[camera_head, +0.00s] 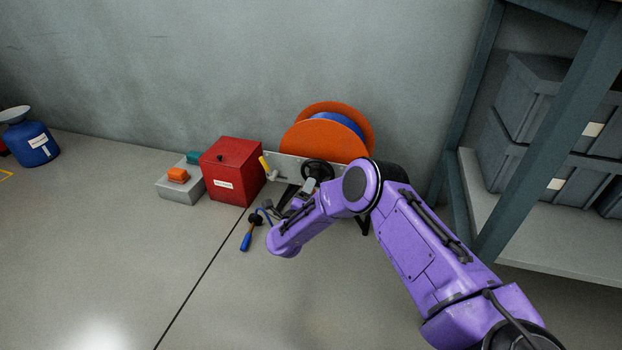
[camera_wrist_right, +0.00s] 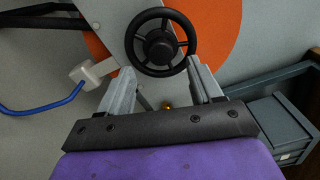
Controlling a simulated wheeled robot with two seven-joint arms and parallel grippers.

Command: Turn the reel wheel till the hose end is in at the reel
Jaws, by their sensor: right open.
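The reel (camera_head: 322,141) has orange discs with blue hose (camera_head: 345,122) wound between them. Its black reel wheel (camera_head: 318,169) is on the front and shows large in the right wrist view (camera_wrist_right: 160,43). My right gripper (camera_wrist_right: 163,85) is open, with its two grey fingers just below the wheel rim on either side; I cannot tell whether they touch it. Blue hose runs out through a pale block (camera_wrist_right: 93,73) on the left. The hose end, a blue piece (camera_head: 246,241) with a black part, is near the floor left of my right arm. My left gripper is not in view.
A red box (camera_head: 232,171) and a grey case (camera_head: 181,188) with an orange item stand left of the reel. A blue container (camera_head: 31,144) is far left. A shelf (camera_head: 545,225) with grey bins stands right. The floor in front is clear.

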